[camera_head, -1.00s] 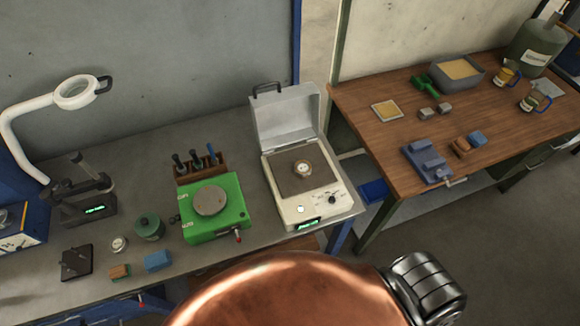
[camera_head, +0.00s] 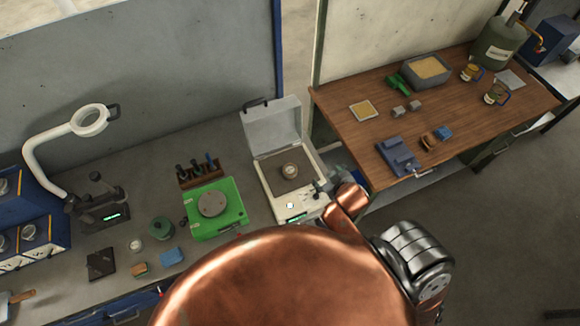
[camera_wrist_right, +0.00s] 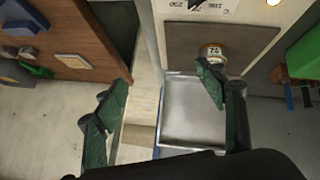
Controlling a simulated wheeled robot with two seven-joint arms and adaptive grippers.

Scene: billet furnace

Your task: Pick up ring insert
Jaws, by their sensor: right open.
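A small pale ring-like round piece (camera_head: 289,170) sits on the dark plate of an open-lidded white instrument (camera_head: 304,207). My right gripper (camera_head: 324,188) is at the instrument's right edge in the head view, small and partly hidden by my arm. In the wrist view its green fingers (camera_wrist_right: 162,80) are spread wide with nothing between them. One finger overlaps the near edge of the round piece; I cannot tell whether they touch. My left gripper is not in view.
The raised lid (camera_head: 272,128) stands behind the plate. A green device (camera_head: 232,207) and a tool rack (camera_head: 199,172) stand to its left. A wooden table (camera_head: 345,130) with several objects lies to the right, across a narrow gap.

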